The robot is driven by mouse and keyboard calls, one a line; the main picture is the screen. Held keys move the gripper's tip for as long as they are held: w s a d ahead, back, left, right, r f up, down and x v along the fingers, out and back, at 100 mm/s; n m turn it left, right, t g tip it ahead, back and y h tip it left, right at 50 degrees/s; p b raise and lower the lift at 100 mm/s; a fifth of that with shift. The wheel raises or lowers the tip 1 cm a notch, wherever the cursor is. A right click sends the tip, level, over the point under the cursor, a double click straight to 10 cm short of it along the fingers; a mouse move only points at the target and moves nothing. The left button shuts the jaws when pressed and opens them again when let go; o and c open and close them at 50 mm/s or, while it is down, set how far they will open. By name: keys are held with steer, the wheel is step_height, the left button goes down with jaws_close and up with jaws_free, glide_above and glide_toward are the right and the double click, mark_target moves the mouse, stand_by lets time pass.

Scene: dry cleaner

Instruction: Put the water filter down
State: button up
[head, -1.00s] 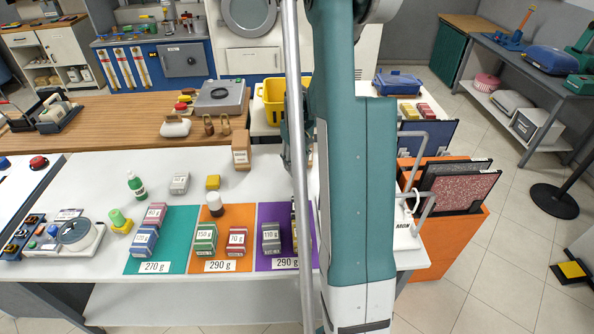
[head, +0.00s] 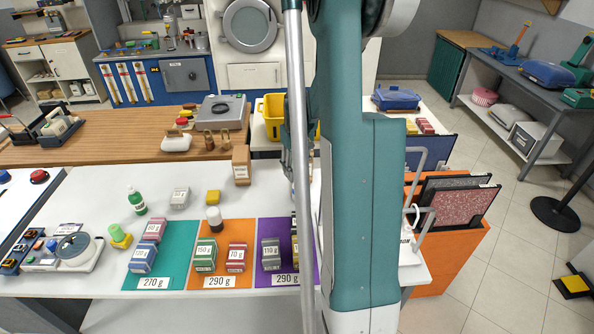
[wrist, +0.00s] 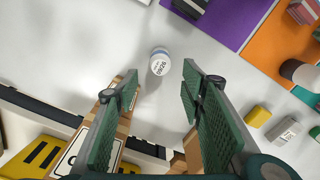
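A small white cylinder with a blue band and printed label (wrist: 160,62), which looks like the water filter, appears to stand on the white table in the wrist view. My gripper (wrist: 160,80) is open, its two green-padded fingers wide apart. The cylinder shows in the gap, just past the fingertips, with no finger visibly touching it.
The purple mat (wrist: 222,22) lies beyond the cylinder, with an orange mat (wrist: 285,50) beside it. A yellow block (wrist: 258,116) and a grey block (wrist: 285,131) lie to the right. A cardboard box (head: 241,165) stands behind. White table around the cylinder is clear.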

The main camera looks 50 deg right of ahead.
stand_by(0.3)
steer(key=a+r+n+t, duration=0.1)
steer(key=a+r, duration=0.4)
steer(key=a, duration=0.4)
steer(key=s+a+r+t+h, duration=0.1)
steer(key=a+r, duration=0.5)
steer(key=a, duration=0.2)
steer(key=a+r+n+t, duration=0.1)
steer(key=a+r, duration=0.4)
steer(key=a, duration=0.4)
steer(key=s+a+r+t, duration=0.1)
steer(key=s+a+t, duration=0.1)
steer(key=s+a, duration=0.5)
steer(key=s+a+r+n+t+y, duration=0.1)
steer(key=s+a, duration=0.6)
steer(key=a, duration=0.7)
steer(key=shift+a+r+n+t, duration=0.2)
steer(key=shift+r+n+t, duration=0.1)
steer(key=shift+r+t, duration=0.4)
steer(key=shift+r, duration=0.1)
steer(key=shift+f, duration=0.25)
